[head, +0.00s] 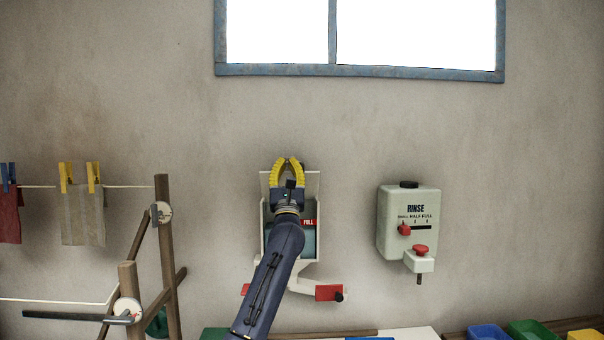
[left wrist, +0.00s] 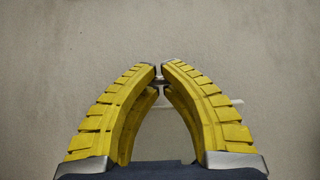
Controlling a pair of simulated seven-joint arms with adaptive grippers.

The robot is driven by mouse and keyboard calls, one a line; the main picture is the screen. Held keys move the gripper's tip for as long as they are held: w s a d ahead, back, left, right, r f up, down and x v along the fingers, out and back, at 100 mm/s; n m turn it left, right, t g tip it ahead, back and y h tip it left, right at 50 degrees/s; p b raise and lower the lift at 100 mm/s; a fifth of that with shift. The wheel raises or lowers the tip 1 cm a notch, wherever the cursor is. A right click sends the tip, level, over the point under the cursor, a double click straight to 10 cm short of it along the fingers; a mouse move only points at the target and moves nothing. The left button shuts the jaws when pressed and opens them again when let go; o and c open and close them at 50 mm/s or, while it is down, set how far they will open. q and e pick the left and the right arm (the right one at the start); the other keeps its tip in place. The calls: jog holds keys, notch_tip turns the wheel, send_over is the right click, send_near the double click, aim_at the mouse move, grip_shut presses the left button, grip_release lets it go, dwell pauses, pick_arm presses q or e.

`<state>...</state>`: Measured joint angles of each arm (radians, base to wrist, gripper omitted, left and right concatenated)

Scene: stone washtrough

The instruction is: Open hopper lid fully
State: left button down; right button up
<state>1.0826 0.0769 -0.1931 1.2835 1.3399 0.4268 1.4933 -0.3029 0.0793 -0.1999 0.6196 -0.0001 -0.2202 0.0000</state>
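The hopper (head: 309,243) is a pale wall-mounted box with a dark teal front and a red FULL label. Its pale lid (head: 313,186) stands raised at the top, roughly upright. My left gripper (head: 288,160) is in front of the lid, near its upper edge, with its yellow fingers pointing up. In the left wrist view the fingertips (left wrist: 160,70) almost meet, with a thin gap. A small dark piece shows just behind the tips, and part of the lid (left wrist: 165,132) shows between the fingers. I cannot tell whether the tips touch the lid. My right gripper is not in view.
A RINSE dispenser (head: 408,222) with red knobs hangs to the right. A bracket with a red block (head: 329,293) sits below the hopper. A wooden drying rack (head: 163,230) with pegged cloths stands left. Coloured bins (head: 488,331) are low right. The wall around the lid is clear.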

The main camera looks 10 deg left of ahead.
pick_arm(q)
jog(key=shift+w+a+r, duration=0.1)
jog(key=shift+w, duration=0.05)
dwell(0.4)
dwell(1.1)
